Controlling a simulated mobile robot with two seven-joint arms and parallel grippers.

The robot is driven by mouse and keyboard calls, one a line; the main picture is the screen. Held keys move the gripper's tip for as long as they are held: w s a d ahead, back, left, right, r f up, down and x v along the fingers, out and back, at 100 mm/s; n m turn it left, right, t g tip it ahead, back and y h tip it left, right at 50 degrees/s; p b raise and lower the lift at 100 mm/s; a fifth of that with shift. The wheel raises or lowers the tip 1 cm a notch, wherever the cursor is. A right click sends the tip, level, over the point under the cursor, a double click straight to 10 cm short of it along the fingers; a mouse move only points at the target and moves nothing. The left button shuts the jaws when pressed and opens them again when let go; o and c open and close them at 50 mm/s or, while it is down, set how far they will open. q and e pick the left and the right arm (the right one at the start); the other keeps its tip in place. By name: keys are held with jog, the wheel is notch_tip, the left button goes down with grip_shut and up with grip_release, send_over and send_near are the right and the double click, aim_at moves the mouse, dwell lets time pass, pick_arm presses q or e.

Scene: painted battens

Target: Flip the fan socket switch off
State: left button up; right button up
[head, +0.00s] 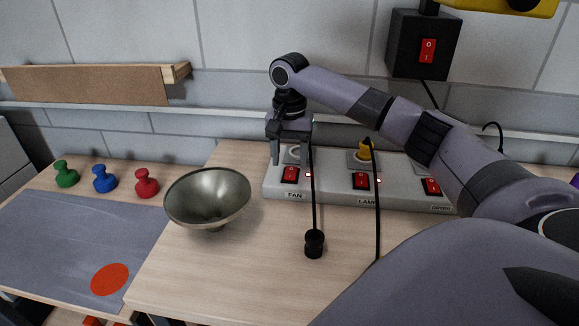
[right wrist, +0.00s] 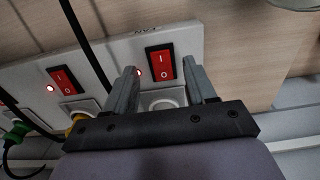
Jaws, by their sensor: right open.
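The grey socket strip (head: 330,186) lies along the back of the wooden table. Its red fan switch (head: 290,175) sits above the FAN label at the left end, and a small light glows beside it. In the right wrist view the fan switch (right wrist: 161,62) shows I and O marks. My right gripper (head: 288,160) is over the fan end of the strip, pointing down. In the right wrist view its open, empty fingers (right wrist: 164,85) are spread either side of the fan socket, close to the fan switch. I cannot tell whether they touch the strip. My left gripper is not in view.
The lamp switch (head: 361,181) and another red switch (head: 431,186) are further right on the strip. A black cord with a plug (head: 314,243) hangs in front of the strip. A metal bowl (head: 207,197) stands to the left, near several coloured pegs.

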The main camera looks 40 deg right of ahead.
aim_at(290, 177)
jog(key=shift+f, duration=2)
grip_shut()
jog(key=shift+w+d, duration=0.1)
jog(key=shift+w+d+r+g+y, duration=0.1)
jog(key=shift+d+r+g+y, duration=0.05)
jog(key=shift+g+y, duration=0.3)
jog(key=shift+w+d+r+g+y, duration=0.1)
jog(key=shift+g+y, duration=0.25)
jog(key=shift+y, duration=0.2)
grip_release()
